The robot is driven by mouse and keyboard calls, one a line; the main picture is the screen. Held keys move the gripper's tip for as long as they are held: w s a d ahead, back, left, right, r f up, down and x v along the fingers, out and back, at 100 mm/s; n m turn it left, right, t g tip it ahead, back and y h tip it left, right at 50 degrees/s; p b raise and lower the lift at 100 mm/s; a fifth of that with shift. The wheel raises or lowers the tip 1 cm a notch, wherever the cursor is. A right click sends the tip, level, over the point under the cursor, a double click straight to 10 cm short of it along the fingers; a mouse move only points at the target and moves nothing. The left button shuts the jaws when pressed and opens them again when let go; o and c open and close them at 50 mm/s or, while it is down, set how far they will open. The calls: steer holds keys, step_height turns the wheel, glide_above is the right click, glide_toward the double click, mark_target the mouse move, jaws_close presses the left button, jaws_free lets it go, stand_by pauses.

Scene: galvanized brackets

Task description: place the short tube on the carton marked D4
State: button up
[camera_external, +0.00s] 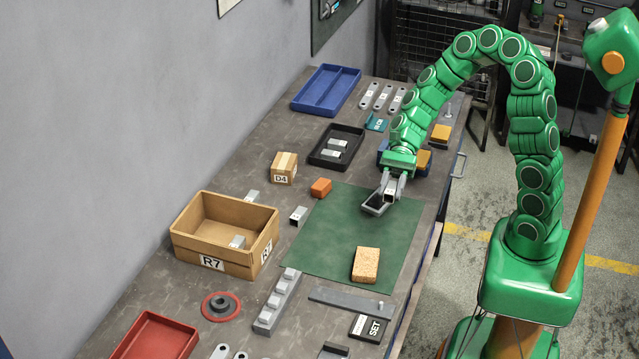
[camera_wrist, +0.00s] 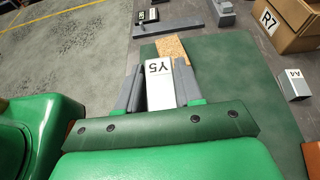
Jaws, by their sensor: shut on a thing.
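My gripper (camera_external: 386,197) is shut on a short silvery square tube (camera_external: 389,196). In the wrist view the tube (camera_wrist: 159,84) sits between the two grey fingers and bears the label Y5. My gripper holds it over the far right part of the green mat (camera_external: 325,228); the height above the mat is hard to tell. The carton marked D4 (camera_external: 284,168) is a small brown taped box on the bench, to the left of my gripper in the external view. Its top looks bare. The carton is not in the wrist view.
An orange block (camera_external: 320,187) and another metal piece (camera_external: 299,215), labelled A4 in the wrist view (camera_wrist: 293,85), lie near the D4 carton. A black tray (camera_external: 318,160) stands behind it. The open R7 box (camera_external: 182,238) is nearer left.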

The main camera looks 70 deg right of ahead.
steer(key=w+d+r+m+t+h, duration=0.25)
steer(key=w+d+m+t, duration=0.3)
steer(key=w, duration=0.65)
steer(key=w+d+r+m+t+h, duration=0.1)
steer(key=w+d+r+m+t, duration=0.3)
steer(key=w+d, duration=0.5)
glide_above(284, 161)
steer(key=shift+s+f, duration=0.2)
steer(key=shift+f, duration=4.75)
steer(key=shift+w+f+h, duration=0.15)
steer(key=shift+f, duration=0.75)
steer(key=shift+w+f+h, duration=0.1)
steer(key=shift+f, duration=0.75)
steer(key=shift+f, duration=0.1)
steer(key=o, duration=1.1)
steer(key=shift+c, duration=0.2)
